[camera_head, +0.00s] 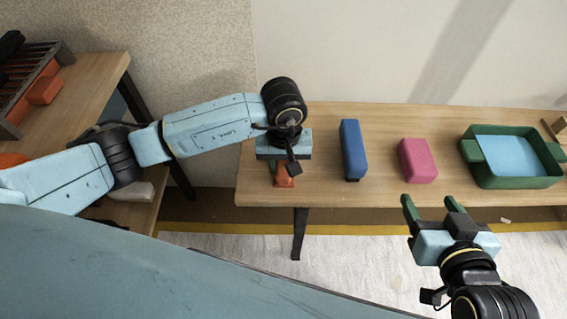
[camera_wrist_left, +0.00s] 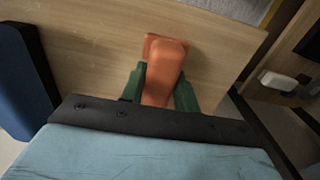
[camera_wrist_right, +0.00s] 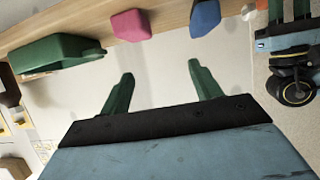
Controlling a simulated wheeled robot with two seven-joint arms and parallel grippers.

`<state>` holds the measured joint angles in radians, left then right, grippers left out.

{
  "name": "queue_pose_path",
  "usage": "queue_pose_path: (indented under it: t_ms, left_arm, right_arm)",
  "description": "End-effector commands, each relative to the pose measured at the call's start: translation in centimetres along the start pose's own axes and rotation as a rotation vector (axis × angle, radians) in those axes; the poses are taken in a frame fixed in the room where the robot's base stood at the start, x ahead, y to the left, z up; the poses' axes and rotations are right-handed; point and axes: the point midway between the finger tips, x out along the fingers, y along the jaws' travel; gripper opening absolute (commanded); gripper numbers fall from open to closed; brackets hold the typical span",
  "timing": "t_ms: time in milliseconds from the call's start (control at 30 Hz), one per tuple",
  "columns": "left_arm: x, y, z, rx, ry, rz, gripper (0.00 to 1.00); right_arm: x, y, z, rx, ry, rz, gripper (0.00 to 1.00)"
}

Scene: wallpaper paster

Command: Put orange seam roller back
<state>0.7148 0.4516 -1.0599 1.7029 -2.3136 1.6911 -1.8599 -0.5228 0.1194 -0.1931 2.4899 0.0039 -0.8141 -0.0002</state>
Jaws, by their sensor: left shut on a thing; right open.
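The orange seam roller (camera_head: 284,178) is at the left end of the wooden bench, mostly hidden under my left gripper (camera_head: 281,170) in the head view. In the left wrist view the orange roller (camera_wrist_left: 163,72) sits between the green fingers of my left gripper (camera_wrist_left: 160,90), which is shut on it. Whether it touches the bench top is hard to tell. My right gripper (camera_head: 428,212) is open and empty in front of the bench. Its spread fingers also show in the right wrist view (camera_wrist_right: 158,92).
The bench (camera_head: 385,190) holds a blue block (camera_head: 353,149), a pink block (camera_head: 418,160) and a green tray (camera_head: 513,183) with light blue content. At the left, another table (camera_head: 100,85) carries a dark slatted rack (camera_head: 30,85) with an orange block (camera_head: 44,90) beside it.

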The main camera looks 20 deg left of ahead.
Motion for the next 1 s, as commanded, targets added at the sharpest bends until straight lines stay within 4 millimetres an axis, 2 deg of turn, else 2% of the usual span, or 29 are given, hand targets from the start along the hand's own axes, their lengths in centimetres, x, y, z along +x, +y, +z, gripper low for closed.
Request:
queue_pose_path:
  t_ms: [33,67,200,600,833,1000]
  left_arm:
    - [0.2,0.0,0.2,0.001,-0.005,-0.002,0.01]
    - [0.2,-0.1,0.2,0.001,-0.006,-0.002,0.35]
    - [0.2,-0.1,0.2,0.001,-0.006,-0.002,0.52]
    - [0.0,0.0,0.1,0.001,-0.004,-0.001,0.52]
    - [-0.7,0.0,0.2,0.000,-0.005,0.000,0.52]
    - [-2.9,0.0,0.0,0.002,0.000,-0.001,0.52]
  right_arm:
    - [0.0,-0.1,-0.2,0.000,0.011,-0.001,0.64]
    - [0.0,-0.1,-0.3,0.000,0.017,-0.002,0.64]
    - [0.0,-0.1,-0.4,0.000,0.017,-0.002,0.64]
    - [-0.1,-0.1,0.0,0.000,-0.014,-0.002,0.64]
    - [-1.1,0.7,3.5,0.003,-0.221,0.017,0.64]
    - [-2.7,1.3,6.5,0.007,-0.411,0.034,0.64]
